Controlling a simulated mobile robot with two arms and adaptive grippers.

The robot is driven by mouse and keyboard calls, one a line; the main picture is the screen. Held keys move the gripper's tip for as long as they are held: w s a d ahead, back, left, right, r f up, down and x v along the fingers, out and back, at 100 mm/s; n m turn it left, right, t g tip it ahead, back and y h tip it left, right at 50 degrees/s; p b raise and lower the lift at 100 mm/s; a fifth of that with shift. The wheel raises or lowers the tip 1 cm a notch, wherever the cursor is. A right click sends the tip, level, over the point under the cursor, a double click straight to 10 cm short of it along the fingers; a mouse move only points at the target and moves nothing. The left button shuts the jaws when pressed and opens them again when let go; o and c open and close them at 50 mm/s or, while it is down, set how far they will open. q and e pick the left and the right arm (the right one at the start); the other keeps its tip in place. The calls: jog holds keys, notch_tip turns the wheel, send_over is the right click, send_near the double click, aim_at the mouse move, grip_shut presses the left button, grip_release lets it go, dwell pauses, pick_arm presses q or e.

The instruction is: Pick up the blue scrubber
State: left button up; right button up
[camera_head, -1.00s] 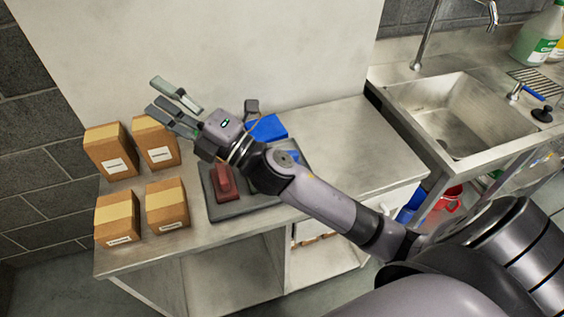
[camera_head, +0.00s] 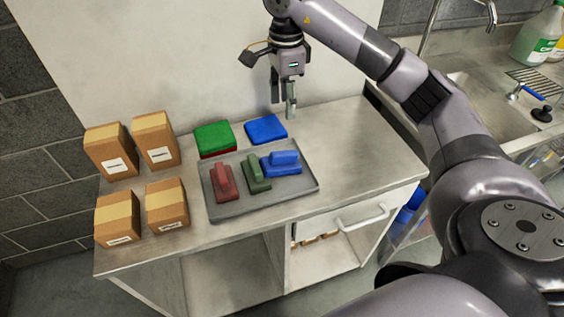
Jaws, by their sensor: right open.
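The blue scrubber (camera_head: 284,166) lies at the right end of a grey tray (camera_head: 240,207) on the steel table, with its raised handle on top. A green scrubber (camera_head: 257,178) and a red scrubber (camera_head: 224,186) lie to its left on the same tray. My right gripper (camera_head: 284,108) hangs pointing down, open and empty, above the table behind the tray. In the picture it is just right of the blue pad and above the blue scrubber, apart from it. My left gripper is not in view.
A blue pad (camera_head: 266,128) and a green pad (camera_head: 214,136) with red under it lie behind the tray. Several cardboard boxes (camera_head: 155,141) stand at the left. The table's right part (camera_head: 350,150) is clear. A sink (camera_head: 476,100) is at the right.

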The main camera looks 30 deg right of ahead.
jog(key=p, duration=0.3)
send_over(282, 153)
jog(key=f, duration=0.7)
jog(key=d+f, duration=0.1)
jog(key=f, duration=0.3)
jog(key=shift+w+f, duration=0.1)
jog(key=shift+f, duration=0.25)
jog(key=f+p, duration=0.1)
jog(key=f, duration=0.1)
jog(key=a+f+p, duration=0.1)
jog(key=f, duration=0.1)
jog(key=shift+f+p, duration=0.3)
jog(key=shift+f, duration=0.5)
grip_shut()
